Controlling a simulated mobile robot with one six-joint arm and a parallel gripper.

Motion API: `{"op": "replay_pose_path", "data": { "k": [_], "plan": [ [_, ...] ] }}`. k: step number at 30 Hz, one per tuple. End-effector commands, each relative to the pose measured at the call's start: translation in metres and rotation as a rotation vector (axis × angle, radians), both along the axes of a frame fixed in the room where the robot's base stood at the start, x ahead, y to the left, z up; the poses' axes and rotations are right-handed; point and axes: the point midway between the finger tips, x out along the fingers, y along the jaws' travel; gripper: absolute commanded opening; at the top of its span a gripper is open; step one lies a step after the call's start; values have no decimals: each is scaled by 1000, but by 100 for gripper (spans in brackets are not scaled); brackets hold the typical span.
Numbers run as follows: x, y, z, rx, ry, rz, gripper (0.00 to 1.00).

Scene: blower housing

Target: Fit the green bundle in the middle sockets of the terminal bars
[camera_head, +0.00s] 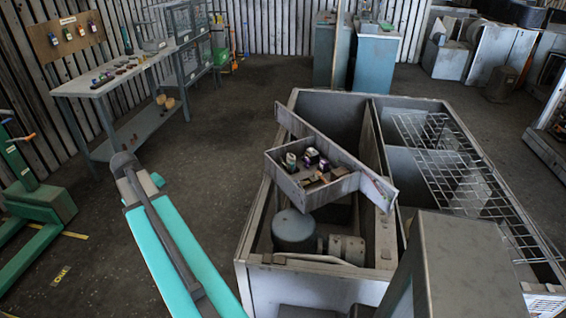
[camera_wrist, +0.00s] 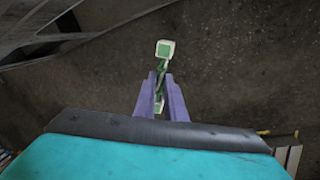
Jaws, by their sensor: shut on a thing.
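In the wrist view my gripper (camera_wrist: 162,78) has its two purple fingers closed on the green bundle (camera_wrist: 165,49). A pale block with a green face sticks out beyond the fingertips, and green strands run back between the fingers to another pale-green end. The bundle hangs over dark floor, touching nothing else that I can see. In the head view my gripper and the bundle are not visible. An angled grey tray (camera_head: 362,183) on the blower housing (camera_head: 257,243) holds several small blocks with green and purple parts. I cannot make out the terminal bars or their middle sockets for certain.
The housing has open bays, a round motor (camera_head: 294,230) and a wire grid (camera_head: 455,165) on its right side. A workbench (camera_head: 103,83) with small coloured parts stands at the back left. A green pallet truck (camera_head: 42,205) is at far left. Floor between is clear.

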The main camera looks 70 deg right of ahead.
Motion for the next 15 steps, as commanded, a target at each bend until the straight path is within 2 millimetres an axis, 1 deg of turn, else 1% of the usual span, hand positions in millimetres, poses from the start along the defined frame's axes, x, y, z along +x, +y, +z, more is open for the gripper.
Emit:
{"op": "replay_pose_path", "data": {
  "k": [1, 3, 11, 15],
  "plan": [
    [-8, -15, 5, -1, -1, -16, 0],
    [-20, -33, 9, -2, 0, -34, 0],
    [-67, -97, 23, -6, 0, -98, 0],
    [-96, -128, 31, -9, 0, -131, 0]
  ]
}}
